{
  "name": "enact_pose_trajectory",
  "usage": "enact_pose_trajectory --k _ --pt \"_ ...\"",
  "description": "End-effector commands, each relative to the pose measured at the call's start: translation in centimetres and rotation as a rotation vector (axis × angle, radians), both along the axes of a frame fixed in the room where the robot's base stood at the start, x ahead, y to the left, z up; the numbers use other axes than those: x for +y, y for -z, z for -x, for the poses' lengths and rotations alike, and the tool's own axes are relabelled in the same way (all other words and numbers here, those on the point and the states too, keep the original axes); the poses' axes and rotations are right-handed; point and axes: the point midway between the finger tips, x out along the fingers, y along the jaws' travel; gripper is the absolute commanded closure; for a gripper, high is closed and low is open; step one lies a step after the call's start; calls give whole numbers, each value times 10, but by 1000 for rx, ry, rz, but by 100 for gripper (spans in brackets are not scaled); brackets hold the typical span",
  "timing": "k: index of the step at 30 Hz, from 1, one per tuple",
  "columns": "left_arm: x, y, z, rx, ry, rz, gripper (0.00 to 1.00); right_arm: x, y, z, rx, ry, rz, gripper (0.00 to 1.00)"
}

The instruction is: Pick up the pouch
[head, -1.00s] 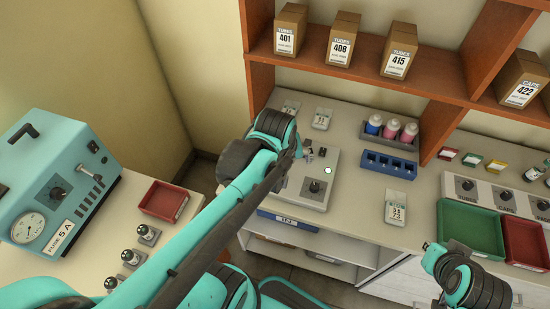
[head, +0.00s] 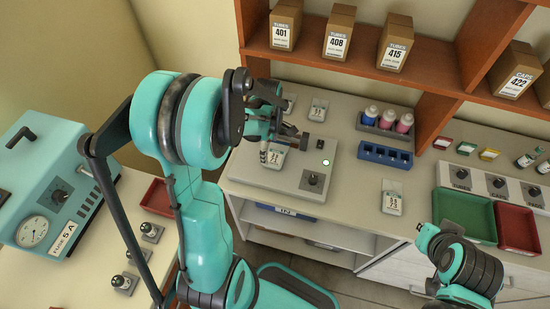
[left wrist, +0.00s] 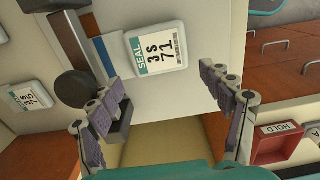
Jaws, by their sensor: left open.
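A white pouch with a green band, labelled SEAL 3s 71, lies on the flat grey sealing device; it shows in the left wrist view (left wrist: 153,48) and in the head view (head: 272,154). My left gripper (head: 281,141) is over this device. In the left wrist view its two fingers (left wrist: 163,80) are spread wide and empty, one on each side of the pouch's line. The pouch lies beyond the fingertips and looks apart from them. In the head view the left fingers partly cover the pouch. My right gripper (head: 428,238) is at the lower right; its jaws are unclear.
Other labelled pouches lie on the counter, at the back (head: 318,110) and at the right (head: 391,200). A blue rack (head: 385,155), a bottle tray (head: 385,128) and a green tray (head: 464,215) stand rightward.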

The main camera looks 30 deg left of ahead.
Motion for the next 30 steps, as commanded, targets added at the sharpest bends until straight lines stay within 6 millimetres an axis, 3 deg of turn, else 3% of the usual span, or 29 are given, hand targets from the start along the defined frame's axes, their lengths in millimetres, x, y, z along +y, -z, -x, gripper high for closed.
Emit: enact_pose_trajectory --k 1,6,14,19,22,23,30 --pt "-2 12 0 0 2 0 21 0 7 0 0 0 0 100" --pt "-2 31 0 -1 1 0 21 0 12 0 0 0 0 100" --pt "-2 34 0 -1 1 0 21 0 12 0 0 0 0 100" --pt "-2 33 0 -1 1 0 60 0 12 0 0 0 0 100" --pt "-2 33 0 -1 1 0 60 0 12 0 0 0 0 100" --pt "-2 33 0 -1 1 0 65 0 12 0 0 0 0 100" --pt "-2 33 0 -1 1 0 65 0 11 0 0 0 0 100"
